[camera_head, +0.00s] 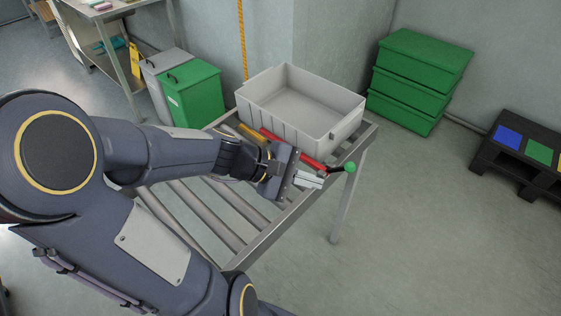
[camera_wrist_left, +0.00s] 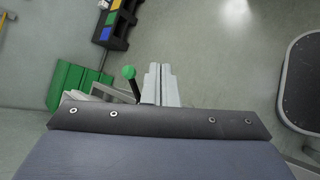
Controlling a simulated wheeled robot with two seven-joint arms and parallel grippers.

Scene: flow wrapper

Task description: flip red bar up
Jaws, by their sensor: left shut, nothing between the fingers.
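The red bar (camera_head: 314,164) lies low across the roller table, in front of the grey bin. A black lever with a green ball knob (camera_head: 350,167) stands at its right end. My left gripper (camera_head: 318,182) is shut and empty, just in front of the bar's right part and left of the knob. I cannot tell whether it touches the bar. In the left wrist view the shut fingers (camera_wrist_left: 160,84) point away, with the green knob (camera_wrist_left: 129,72) close to their left. The wrist hides part of the bar. My right gripper is not in view.
A grey bin (camera_head: 300,105) stands on the roller table (camera_head: 215,218) behind the bar. Green crates (camera_head: 418,82) are stacked at the back right. A green box (camera_head: 192,94) stands behind the table at left. Floor right of the table is clear.

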